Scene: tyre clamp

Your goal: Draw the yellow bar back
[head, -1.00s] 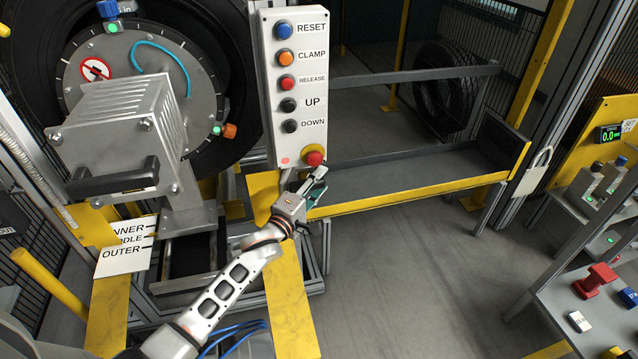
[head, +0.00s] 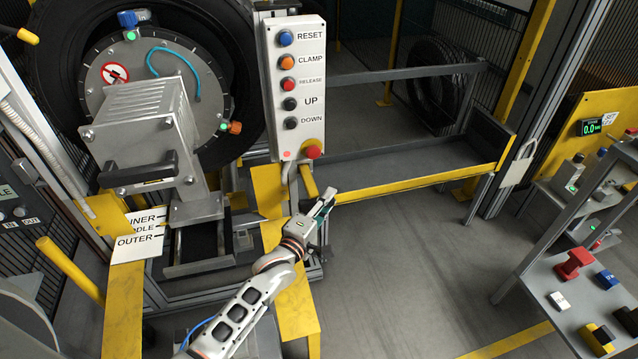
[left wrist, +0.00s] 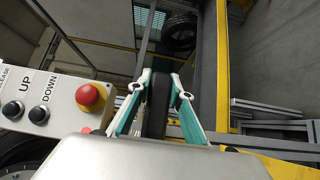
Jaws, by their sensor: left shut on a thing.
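A short yellow bar (head: 308,182) slants down from beneath the red stop button towards my left gripper (head: 326,203). My left gripper is right of the bar's lower end, by the left end of the yellow-edged tray. In the left wrist view, its teal-padded fingers (left wrist: 157,105) are shut on a black upright grip (left wrist: 158,92). I cannot tell in these views how the grip joins the yellow bar. My right gripper is not in view.
The button panel (head: 294,90) with its red stop button (head: 312,149) hangs just above my left gripper. The yellow-edged tray (head: 410,186) extends right. A tyre machine (head: 150,125) stands left. A grey bench (head: 590,285) is at right. The floor between is clear.

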